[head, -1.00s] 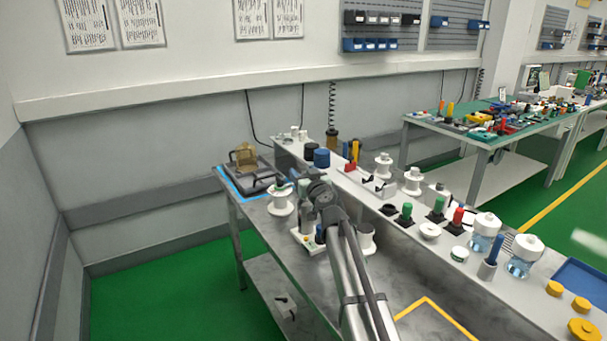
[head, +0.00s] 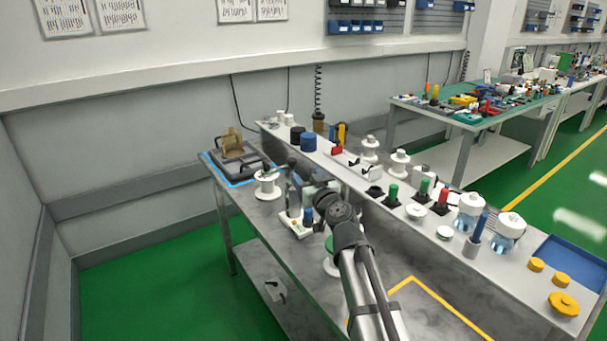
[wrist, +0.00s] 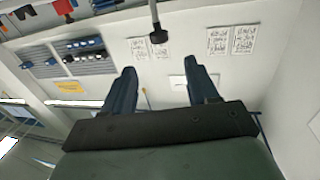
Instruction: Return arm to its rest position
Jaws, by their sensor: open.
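My gripper (wrist: 160,66) shows in the wrist view with its two dark blue fingers spread apart and nothing between them. They point toward the wall with its paper sheets. In the head view my arm reaches up from the bottom edge over the grey metal bench (head: 266,226). Its end is above the bench, near a white spool (head: 267,186) and a small white device (head: 297,224), and the fingers are hard to make out there. No held thing shows.
A dark tray (head: 262,170) with a brown object (head: 232,143) stands at the bench's far left corner. The raised shelf to the right holds spools, coloured plugs, two clear jars (head: 469,213) and yellow discs (head: 564,303). A yellow-outlined area (head: 425,290) on the bench looks bare.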

